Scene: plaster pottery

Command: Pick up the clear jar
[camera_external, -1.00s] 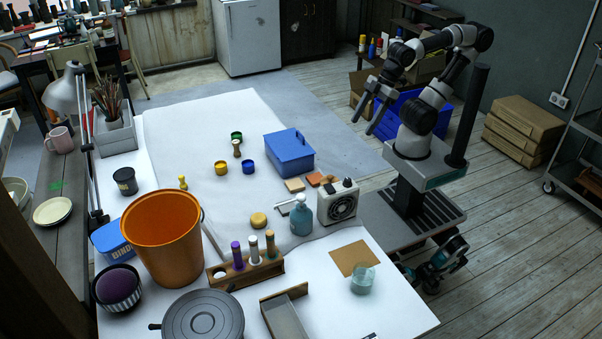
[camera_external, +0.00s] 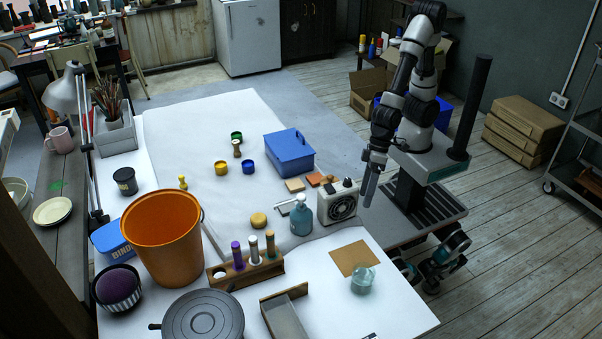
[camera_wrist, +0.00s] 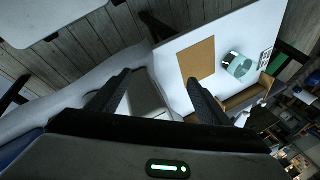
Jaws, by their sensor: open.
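The clear jar (camera_external: 363,280) is pale green-tinted glass and stands on the white table near its front right corner, by a tan square board. In the wrist view the jar (camera_wrist: 237,65) shows right of centre, beyond the fingers and to their right. My gripper (camera_external: 368,196) hangs beside the table's right edge, behind and above the jar and well apart from it. In the wrist view my gripper (camera_wrist: 160,80) has its two dark fingers spread with nothing between them.
The tan board (camera_external: 352,258) lies just behind the jar. A beige fan box (camera_external: 338,203) stands close to my gripper on its left. A grey open tray (camera_external: 286,318) and a wooden rack (camera_external: 246,272) stand left of the jar. The table right of the jar is clear.

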